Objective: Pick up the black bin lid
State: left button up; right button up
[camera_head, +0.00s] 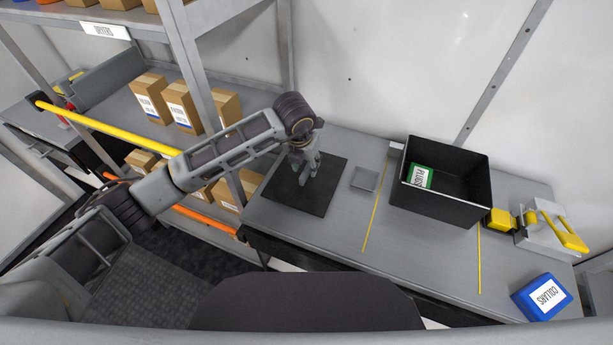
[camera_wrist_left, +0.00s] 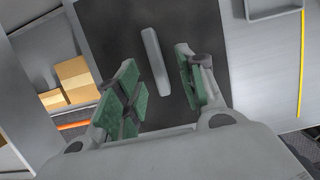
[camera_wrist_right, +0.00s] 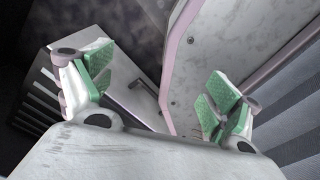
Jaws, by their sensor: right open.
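The black bin lid (camera_head: 318,200) lies flat on the grey bench, left of the black bin (camera_head: 447,205). In the left wrist view the lid (camera_wrist_left: 108,35) fills the middle, and its grey bar handle (camera_wrist_left: 156,62) stands out along its centre. My left gripper (camera_head: 306,168) is over the lid, pointing down. In its own view the left gripper (camera_wrist_left: 162,88) is open, with green pads either side of the handle and gaps on both sides. I cannot tell how far above the handle it is. My right gripper (camera_wrist_right: 158,90) is open and empty, away from the bench top.
A small grey tray (camera_head: 364,180) lies right of the lid. The bin holds a green labelled box (camera_head: 420,177). A blue labelled box (camera_head: 541,297) and a yellow-handled device (camera_head: 550,236) are at the right. A shelf post (camera_head: 193,65) and cardboard boxes (camera_head: 152,98) stand left.

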aim_at(306, 169)
pick_arm(q)
jog(key=x, duration=0.3)
jog(key=shift+w+a+p, duration=0.1)
jog(key=shift+a+p, duration=0.05)
jog(key=shift+p, duration=0.15)
jog(key=shift+w+f, duration=0.15)
jog(key=shift+f, duration=0.2)
pick_arm(e)
jog(key=shift+s+a+r, duration=0.15)
jog(key=shift+a+r, duration=0.05)
jog(key=shift+a, duration=0.3)
jog(key=shift+s+a+r, duration=0.15)
jog(key=shift+a+r, duration=0.05)
jog(key=shift+a, duration=0.25)
jog(key=shift+d, duration=0.1)
pick_arm(q)
jog(key=shift+f, duration=0.1)
jog(key=shift+f+b, duration=0.15)
jog(key=shift+b, duration=0.2)
pick_arm(e)
jog(key=shift+w+f, duration=0.1)
jog(key=shift+f, duration=0.3)
pick_arm(q)
jog(key=shift+c, duration=0.5)
grip_shut()
pick_arm(e)
jog(key=shift+d, duration=0.75)
